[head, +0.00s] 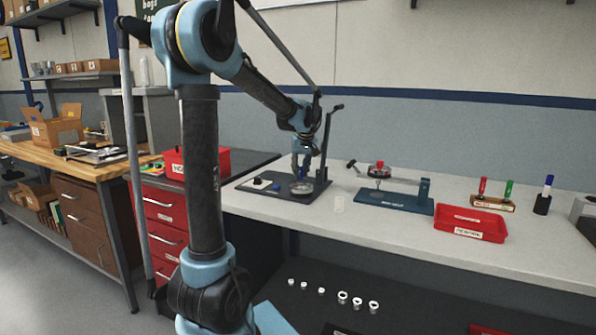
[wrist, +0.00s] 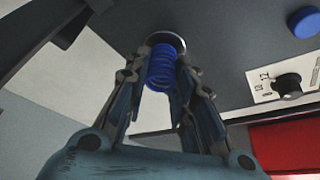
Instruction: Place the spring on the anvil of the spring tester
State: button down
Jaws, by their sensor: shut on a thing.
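A blue coil spring (wrist: 161,70) is between the two fingertips of my gripper (wrist: 160,78) in the wrist view. The fingers are shut on its sides. The far end of the spring overlaps a round metal disc, the anvil (wrist: 168,39); whether they touch I cannot tell. In the head view my gripper (head: 302,172) points down over the anvil (head: 301,188) of the spring tester (head: 283,191), which has a dark flat base and an upright column with a lever. The spring is too small there to make out clearly.
On the tester's base are a knob with a scale (wrist: 289,84) and a blue button (wrist: 303,22). A red bin (head: 195,162) is at left.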

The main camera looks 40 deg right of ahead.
jog(key=c, duration=1.3)
grip_release()
jog(key=shift+c, duration=0.2)
